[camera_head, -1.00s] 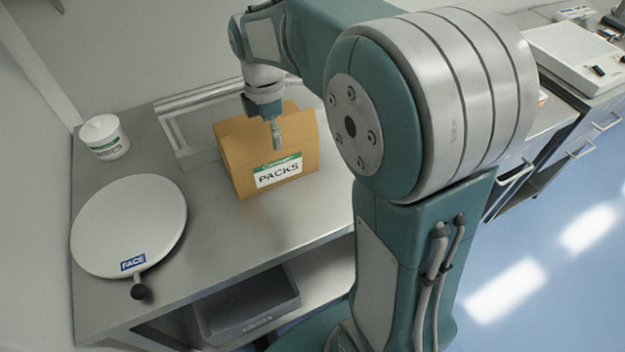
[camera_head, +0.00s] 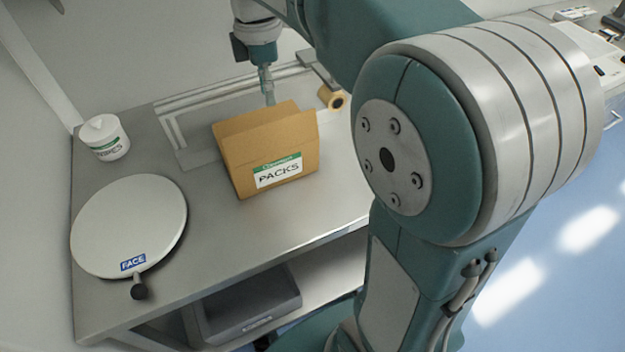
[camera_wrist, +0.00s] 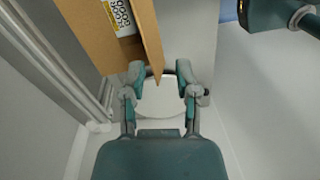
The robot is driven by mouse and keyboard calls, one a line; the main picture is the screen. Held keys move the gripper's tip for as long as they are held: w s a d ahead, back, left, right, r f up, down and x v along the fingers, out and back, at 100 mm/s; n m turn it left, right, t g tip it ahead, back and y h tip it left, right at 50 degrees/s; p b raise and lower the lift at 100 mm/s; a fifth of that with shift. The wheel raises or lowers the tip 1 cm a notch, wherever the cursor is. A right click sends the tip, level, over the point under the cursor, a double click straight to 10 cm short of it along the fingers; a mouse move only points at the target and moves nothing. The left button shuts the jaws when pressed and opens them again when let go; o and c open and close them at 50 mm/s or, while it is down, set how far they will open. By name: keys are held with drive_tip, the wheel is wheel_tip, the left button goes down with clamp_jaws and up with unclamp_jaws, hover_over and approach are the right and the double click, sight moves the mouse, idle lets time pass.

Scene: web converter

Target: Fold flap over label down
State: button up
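A brown cardboard box (camera_head: 295,148) stands on the metal bench with its top open. A white and green label (camera_head: 278,172) reading PACKS is on its front face. Cardboard stands up along its front and back edges; I cannot tell exactly where the flap over the label begins. In the wrist view the box (camera_wrist: 85,30) is at upper left, with a white container (camera_wrist: 122,15) inside. My gripper (camera_head: 268,100) hangs above the box's far edge. In the wrist view my gripper (camera_wrist: 158,72) has its fingers apart, with a cardboard corner near the tips; contact is unclear.
A round white disc (camera_head: 130,222) labelled FACE and a white tub (camera_head: 104,138) are on the bench at left. A metal frame (camera_head: 190,115) and a tape roll (camera_head: 332,97) are behind the box. A grey bin (camera_head: 250,305) is below. The bench front is clear.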

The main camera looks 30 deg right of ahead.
drive_tip(key=s+f+m+t, duration=0.3)
drive_tip(key=s+m, duration=0.5)
drive_tip(key=s+f+m+t, duration=0.3)
drive_tip(key=s+m, duration=0.5)
drive_tip(key=s, duration=0.1)
drive_tip(key=shift+t, duration=0.3)
wheel_tip(320, 180, up, 4)
drive_tip(key=n+g, duration=0.9)
drive_tip(key=n, duration=0.9)
hover_over(272, 137)
drive_tip(key=w, duration=0.3)
drive_tip(key=x, duration=1)
drive_tip(key=shift+w, duration=0.1)
